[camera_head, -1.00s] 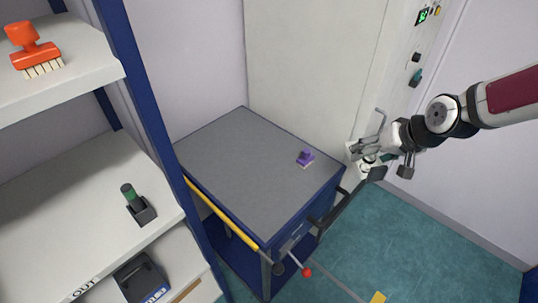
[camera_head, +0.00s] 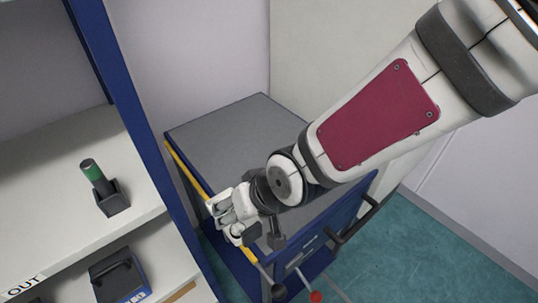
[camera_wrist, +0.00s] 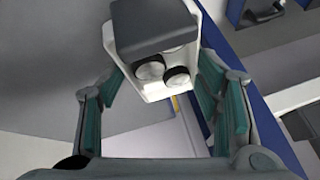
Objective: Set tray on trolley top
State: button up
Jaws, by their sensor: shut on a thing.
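My gripper (camera_head: 236,214) is shut on a small white tray with a dark grey block on it and two round white, dark-rimmed pieces; I take this as the tray (camera_wrist: 151,90). In the wrist view it sits between the teal-padded fingers (camera_wrist: 158,84). The trolley top (camera_head: 225,135) is a grey flat surface with a blue frame. My gripper appears over its near left edge, by the yellow bar; I cannot tell the height or any contact. My arm covers the trolley top's right part.
A white shelf unit with a blue post (camera_head: 150,150) stands close at the left. It bears a green-topped tool in a dark holder (camera_head: 104,188) and, lower, a blue and black device (camera_head: 119,277). The visible far left of the trolley top is clear.

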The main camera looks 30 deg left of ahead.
jog(key=w, duration=0.5)
jog(key=w+f, duration=0.1)
jog(key=w, duration=0.9)
jog(key=shift+w+a+f, duration=0.25)
jog(key=shift+f, duration=1.7)
jog(key=o, duration=1.3)
jog(key=shift+f, duration=0.1)
jog(key=p+v, duration=0.2)
jog(key=v, duration=1)
